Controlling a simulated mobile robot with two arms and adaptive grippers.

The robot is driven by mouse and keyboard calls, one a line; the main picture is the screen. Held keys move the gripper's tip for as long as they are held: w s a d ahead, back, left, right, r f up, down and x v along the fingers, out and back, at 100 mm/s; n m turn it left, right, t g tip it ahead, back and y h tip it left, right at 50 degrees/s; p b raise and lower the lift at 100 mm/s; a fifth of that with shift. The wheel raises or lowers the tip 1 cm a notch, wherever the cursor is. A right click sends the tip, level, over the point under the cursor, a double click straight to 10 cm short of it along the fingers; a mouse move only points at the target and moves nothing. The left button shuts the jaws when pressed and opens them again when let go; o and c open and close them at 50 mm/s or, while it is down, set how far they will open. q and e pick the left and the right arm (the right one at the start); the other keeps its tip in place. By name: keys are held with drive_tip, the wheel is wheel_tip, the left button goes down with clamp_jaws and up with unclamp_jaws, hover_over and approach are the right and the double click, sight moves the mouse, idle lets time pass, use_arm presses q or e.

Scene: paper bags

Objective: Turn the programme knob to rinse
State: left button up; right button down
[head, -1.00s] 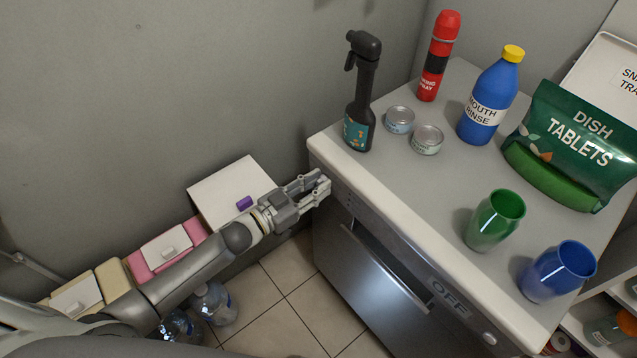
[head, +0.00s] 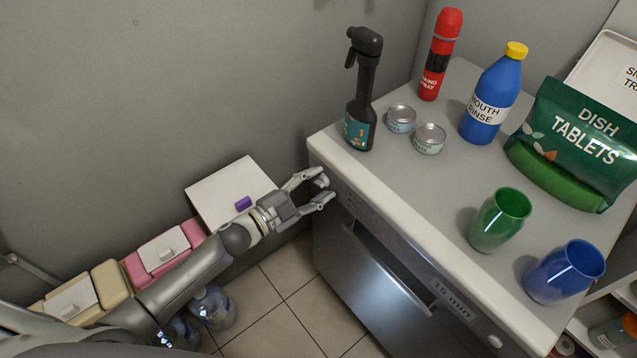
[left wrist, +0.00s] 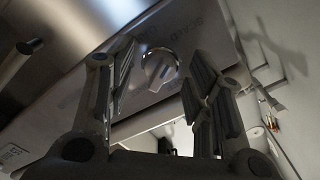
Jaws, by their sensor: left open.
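The dishwasher (head: 372,262) stands at the right with its control panel facing my left arm. Its round silver programme knob (head: 322,181) is at the panel's far left end and also shows in the left wrist view (left wrist: 160,68). My right gripper is out of view.
The dishwasher top holds a black spray bottle (head: 361,100), two small tins, a red spray can (head: 440,55), a blue mouth rinse bottle (head: 492,95), a dish tablets bag (head: 580,140), and green and blue cups. A wall (head: 150,80) stands behind my left arm.

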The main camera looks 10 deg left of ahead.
use_arm(q)
drive_tip(key=p+v, duration=0.1)
drive_tip(key=v, duration=0.5)
idle(0.4)
drive_tip(key=v, duration=1.2)
